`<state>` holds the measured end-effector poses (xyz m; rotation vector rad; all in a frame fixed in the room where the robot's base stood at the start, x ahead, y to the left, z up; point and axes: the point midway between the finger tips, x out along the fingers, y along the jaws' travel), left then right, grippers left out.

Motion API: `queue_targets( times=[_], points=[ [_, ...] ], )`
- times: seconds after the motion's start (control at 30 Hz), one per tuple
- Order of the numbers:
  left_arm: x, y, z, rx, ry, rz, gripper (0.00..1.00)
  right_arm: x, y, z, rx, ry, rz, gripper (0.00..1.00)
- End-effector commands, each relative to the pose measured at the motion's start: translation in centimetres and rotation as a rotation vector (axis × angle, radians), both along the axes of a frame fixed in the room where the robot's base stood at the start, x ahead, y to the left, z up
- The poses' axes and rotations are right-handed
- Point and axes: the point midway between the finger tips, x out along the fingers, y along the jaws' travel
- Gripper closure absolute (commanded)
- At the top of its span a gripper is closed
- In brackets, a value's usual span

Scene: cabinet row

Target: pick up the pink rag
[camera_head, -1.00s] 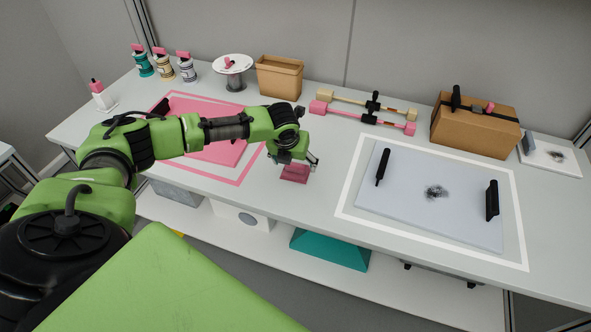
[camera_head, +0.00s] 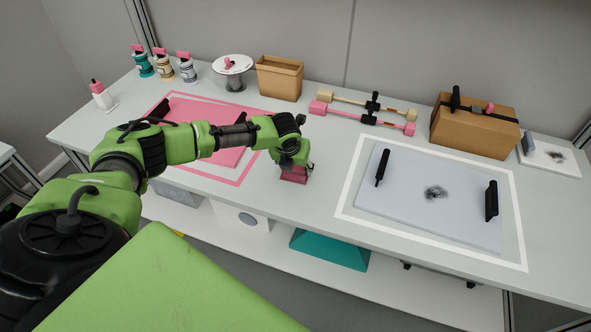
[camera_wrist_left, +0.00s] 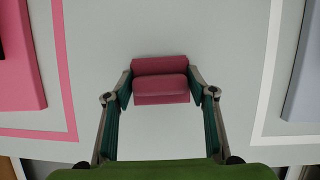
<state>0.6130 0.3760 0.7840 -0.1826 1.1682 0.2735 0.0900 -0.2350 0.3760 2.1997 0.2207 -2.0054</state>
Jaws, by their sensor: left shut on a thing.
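The pink rag (camera_head: 294,175) is a small dusky-pink block on the white table, between the pink outlined area and the white outlined area. My left gripper (camera_head: 294,166) is above it and shut on it. In the left wrist view the rag (camera_wrist_left: 160,82) sits between the two fingers of the gripper (camera_wrist_left: 160,90), which touch its left and right sides. The head view does not show clearly whether the rag is lifted off the table. My right gripper is not in view.
A pink board (camera_head: 215,112) lies left, partly behind my left arm. A grey-white board (camera_head: 430,215) with black handles and a dark smudge lies right. Cardboard boxes (camera_head: 279,78) (camera_head: 473,132) and two barbell-like bars (camera_head: 362,118) stand behind. The table's front edge is close to the rag.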

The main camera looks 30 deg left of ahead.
Motion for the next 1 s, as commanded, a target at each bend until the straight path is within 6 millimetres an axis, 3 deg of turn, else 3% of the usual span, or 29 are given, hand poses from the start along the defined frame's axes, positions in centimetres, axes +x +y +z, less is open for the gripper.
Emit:
queue_targets(
  times=[0.2, 0.37, 0.7, 1.0],
  points=[
    [0.0, 0.1, 0.7, 0.0, -0.001, 0.001, 0.67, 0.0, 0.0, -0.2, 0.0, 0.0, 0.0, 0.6],
    [0.2, 0.1, 3.0, 0.001, -0.005, 0.0, 0.67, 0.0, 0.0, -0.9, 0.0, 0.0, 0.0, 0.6],
    [-5.2, 0.0, 9.3, 0.002, -0.004, -0.002, 0.67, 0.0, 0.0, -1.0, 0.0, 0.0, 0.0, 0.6],
    [-11.1, -0.1, 11.6, 0.002, 0.002, 0.0, 0.67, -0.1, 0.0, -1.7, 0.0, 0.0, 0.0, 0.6]
  ],
)
